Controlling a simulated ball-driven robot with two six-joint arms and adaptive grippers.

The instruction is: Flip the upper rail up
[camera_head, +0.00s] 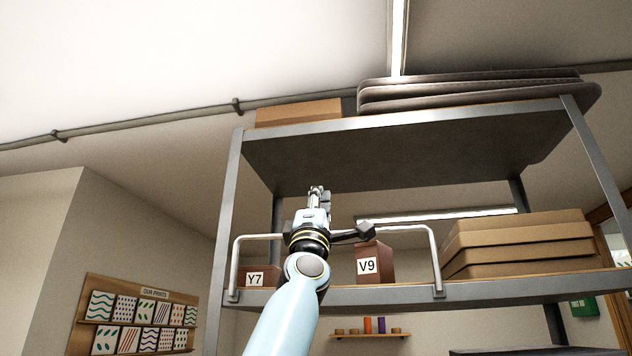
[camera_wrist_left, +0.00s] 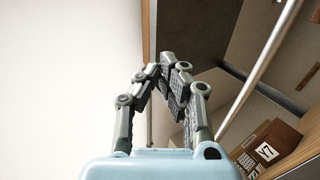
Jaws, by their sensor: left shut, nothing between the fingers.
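The upper rail (camera_head: 389,227) is a pale metal U-shaped bar on the front edge of the upper shelf. It stands upright, its crossbar above that edge and in front of the boxes. My left arm hides the middle of it in the head view. In the left wrist view the rail (camera_wrist_left: 262,70) runs diagonally on the right, apart from the fingers. My left gripper (camera_head: 317,190) points upward, with its tips above the rail's crossbar. Its fingers (camera_wrist_left: 166,62) are shut and empty. I cannot tell its depth from the rail. My right gripper is not in view.
Brown boxes marked Y7 (camera_head: 258,277) and V9 (camera_head: 372,265) stand on the shelf (camera_head: 480,292). Flat cartons (camera_head: 520,240) are stacked at its right. The top board (camera_head: 400,150) of the rack overhangs the gripper and carries dark trays (camera_head: 470,90) and a carton (camera_head: 298,113).

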